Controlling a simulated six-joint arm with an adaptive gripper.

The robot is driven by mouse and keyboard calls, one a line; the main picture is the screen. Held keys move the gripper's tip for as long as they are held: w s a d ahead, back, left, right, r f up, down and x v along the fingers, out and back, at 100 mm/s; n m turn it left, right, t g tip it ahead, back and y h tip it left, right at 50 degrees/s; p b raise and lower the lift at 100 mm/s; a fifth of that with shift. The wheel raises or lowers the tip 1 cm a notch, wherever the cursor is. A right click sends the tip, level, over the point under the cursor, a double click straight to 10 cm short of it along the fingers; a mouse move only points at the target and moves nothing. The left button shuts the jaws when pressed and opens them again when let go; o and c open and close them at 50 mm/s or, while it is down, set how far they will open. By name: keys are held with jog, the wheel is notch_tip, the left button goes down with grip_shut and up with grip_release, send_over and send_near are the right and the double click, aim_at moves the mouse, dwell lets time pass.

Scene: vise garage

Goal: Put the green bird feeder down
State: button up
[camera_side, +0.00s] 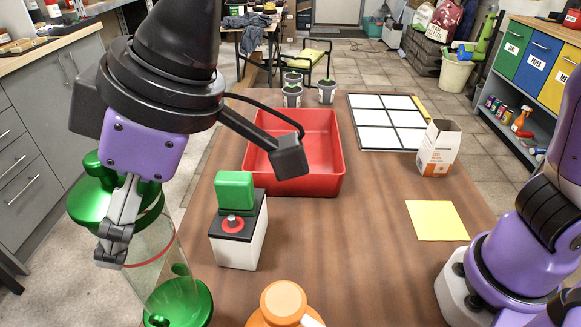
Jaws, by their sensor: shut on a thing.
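The green bird feeder (181,302) is at the lower left, with a green lid, a clear tube with a red ring, and a green base. It leans in the picture, its lid to the upper left and its base to the lower right. My gripper (112,252) is shut on the feeder at its upper part, just under the lid. The gripper hides part of the lid and tube. The base shows over the left edge of the wooden table (370,265); I cannot tell whether it touches the tabletop.
A white box with a black top, red knob and green block (238,240) stands right of the feeder. An orange object (283,303) is at the front. Behind are a red tray (300,185), a white grid panel (385,122), a carton (438,150) and a yellow sheet (436,220). The table's centre is clear.

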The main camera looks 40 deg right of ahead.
jog(key=s+d+r+m, duration=0.1)
jog(key=s+d+r, duration=0.15)
jog(key=d, duration=0.35)
jog(key=s+d+r+m, duration=0.1)
jog(key=s+d+r, duration=0.1)
jog(key=d+r, duration=0.35)
jog(key=s+d+f+n+g, duration=0.1)
jog(key=s+d+f+n, duration=0.15)
jog(key=s, duration=0.35)
jog(key=s+d+f+n+g, duration=0.1)
jog(key=s+f+n, duration=0.25)
jog(key=s, duration=0.25)
jog(key=w+d+f+n, duration=0.1)
jog(key=w+d+f, duration=0.3)
jog(key=w+f, duration=0.6)
jog(key=shift+w+d+f+y, duration=0.2)
jog(key=shift+w+d+y, duration=0.15)
jog(key=shift+w+y, duration=0.05)
jog(key=o, duration=1.4)
jog(key=shift+c, duration=0.2)
